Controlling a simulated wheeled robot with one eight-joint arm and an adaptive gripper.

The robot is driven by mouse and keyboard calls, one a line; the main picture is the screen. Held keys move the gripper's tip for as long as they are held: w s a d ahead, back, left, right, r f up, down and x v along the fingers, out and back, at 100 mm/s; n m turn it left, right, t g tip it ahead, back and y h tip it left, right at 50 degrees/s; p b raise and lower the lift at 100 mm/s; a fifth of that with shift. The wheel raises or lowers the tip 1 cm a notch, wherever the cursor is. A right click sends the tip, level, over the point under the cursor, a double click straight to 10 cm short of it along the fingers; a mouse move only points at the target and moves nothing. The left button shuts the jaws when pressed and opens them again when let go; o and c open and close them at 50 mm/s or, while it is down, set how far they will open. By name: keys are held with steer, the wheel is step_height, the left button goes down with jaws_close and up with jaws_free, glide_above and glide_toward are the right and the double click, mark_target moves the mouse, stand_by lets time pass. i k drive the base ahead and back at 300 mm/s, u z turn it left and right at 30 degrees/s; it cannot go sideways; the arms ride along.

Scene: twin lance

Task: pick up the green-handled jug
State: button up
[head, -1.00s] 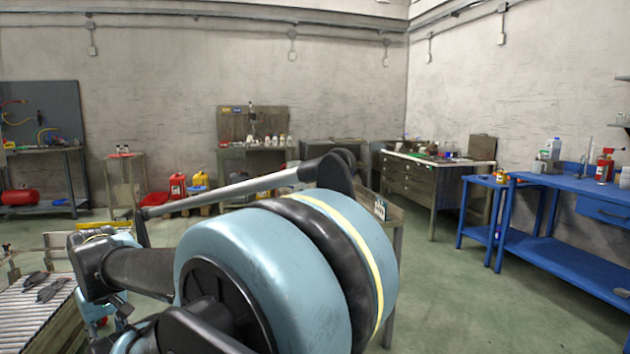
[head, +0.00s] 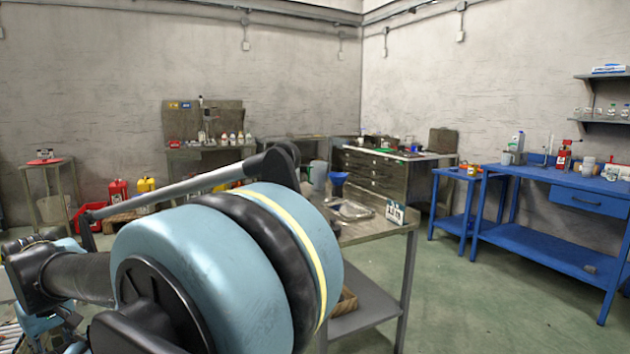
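I cannot make out a green-handled jug in the head view. Several small containers stand on the benches, but they are too small or too far to show a green handle. A pale bottle-like container (head: 518,142) stands at the left end of the blue workbench. A grey container (head: 318,173) shows near the metal table, just right of my arm. My arm fills the lower left and hides part of the scene behind it. My gripper does not show.
The blue workbench (head: 545,180) is at right. Green floor (head: 470,300) is clear between them. A drawer bench (head: 375,172) stands behind.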

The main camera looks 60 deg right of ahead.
mark_target(318, 168)
steer(key=z, duration=0.4)
steer(key=i, duration=1.05)
steer(key=z, duration=1.15)
steer(key=i, duration=0.8)
steer(key=z, duration=0.55)
